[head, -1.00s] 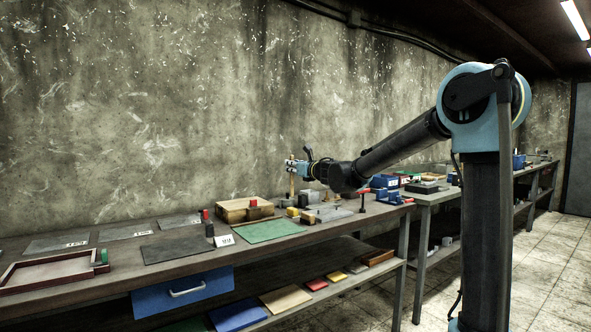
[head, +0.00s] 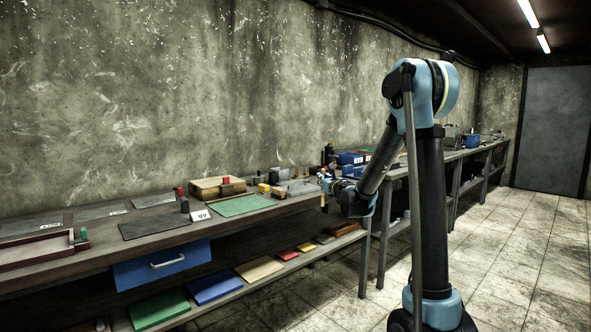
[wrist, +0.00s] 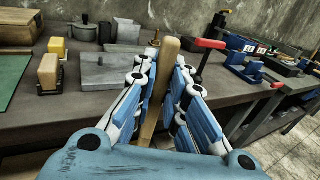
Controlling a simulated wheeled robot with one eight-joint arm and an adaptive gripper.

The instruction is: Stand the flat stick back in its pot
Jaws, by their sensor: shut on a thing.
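My gripper (wrist: 160,95) is shut on the flat stick (wrist: 162,78), a pale wooden strip with a rounded end, in the wrist view. The stick stands up between the two blue-and-white fingers, its top above the fingertips. Its lower part is partly hidden by the gripper. In the head view my gripper (head: 325,184) is small, at the front edge of the workbench (head: 100,248), and the stick is hard to make out there. I cannot pick out the stick's pot with certainty in either view.
A red-handled clamp (wrist: 211,45) stands right of the gripper in the wrist view. Blue bins (head: 350,158) stand farther along. The tiled floor (head: 480,250) is open at right.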

